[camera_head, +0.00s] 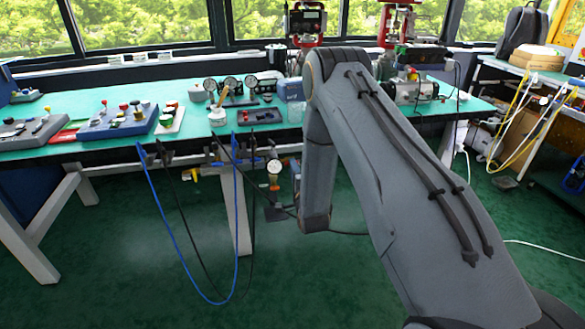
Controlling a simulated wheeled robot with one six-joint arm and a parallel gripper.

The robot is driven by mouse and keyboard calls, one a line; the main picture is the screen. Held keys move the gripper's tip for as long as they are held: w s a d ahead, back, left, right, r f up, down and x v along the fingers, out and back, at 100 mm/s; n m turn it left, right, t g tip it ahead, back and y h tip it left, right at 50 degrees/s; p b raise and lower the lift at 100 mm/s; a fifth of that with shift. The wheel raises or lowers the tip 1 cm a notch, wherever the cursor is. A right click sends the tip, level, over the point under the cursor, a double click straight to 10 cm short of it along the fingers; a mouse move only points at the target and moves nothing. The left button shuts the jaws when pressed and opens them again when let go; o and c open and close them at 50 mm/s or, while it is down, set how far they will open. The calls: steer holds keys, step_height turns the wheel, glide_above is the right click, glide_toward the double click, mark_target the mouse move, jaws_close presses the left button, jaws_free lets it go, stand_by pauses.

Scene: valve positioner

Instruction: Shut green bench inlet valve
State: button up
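A row of small fittings and valves (210,158) hangs under the front edge of the green-topped bench (235,123), with blue and black hoses looping down from it. A round gauge (274,167) sits at the right of this row, with small fittings below it. A yellow part (189,175) shows at the left. The fittings are too small to tell which one is the green bench inlet valve or how its handle is turned. My grey arm rises from the lower right, bends at the top and comes down just right of the gauge. My gripper cannot be made out.
Control boxes (118,122) with coloured buttons stand on the left of the bench. Gauges, a cup of tools and red-framed devices (306,22) stand farther right. Hoses hang in front of the bench legs. The green floor (110,255) at front left is clear.

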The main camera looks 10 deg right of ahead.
steer(key=shift+w+d, duration=0.1)
steer(key=shift+w, duration=0.8)
